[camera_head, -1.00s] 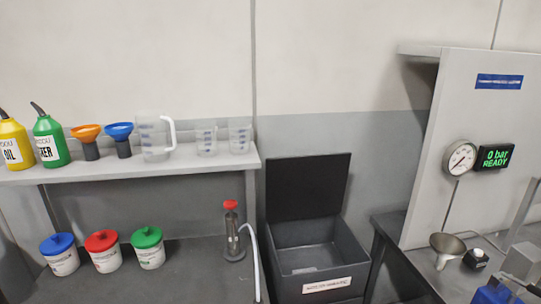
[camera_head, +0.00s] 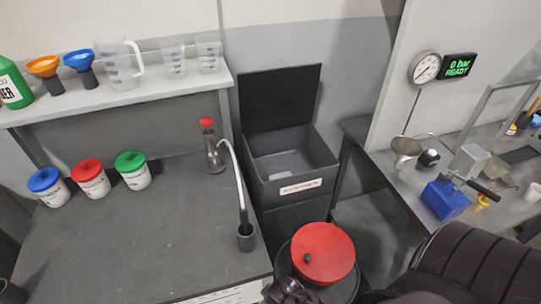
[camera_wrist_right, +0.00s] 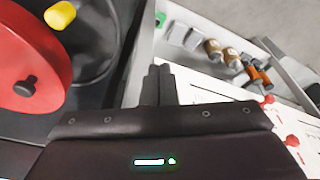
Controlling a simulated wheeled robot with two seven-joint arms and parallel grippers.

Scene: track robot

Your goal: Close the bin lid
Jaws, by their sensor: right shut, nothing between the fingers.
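The grey bin (camera_head: 290,168) stands between the two benches, with its top open. Its black lid (camera_head: 280,100) is tilted up at the back, leaning near the wall. A pale object lies inside on the bin floor. My right gripper shows in the right wrist view (camera_wrist_right: 160,72), with its fingers together and nothing between them. It is apart from the bin, which I cannot make out in that view. My dark right arm (camera_head: 480,262) enters the head view at the lower right. A dark part at the bottom edge of the head view is unclear. I cannot see my left gripper.
A drum with a red round cover (camera_head: 322,252) stands in front of the bin; the cover also shows in the wrist view (camera_wrist_right: 30,70). A bottle (camera_head: 213,148) and hose stand on the left bench. The right bench holds a blue vise (camera_head: 445,200). An open drawer (camera_wrist_right: 200,70) holds small items.

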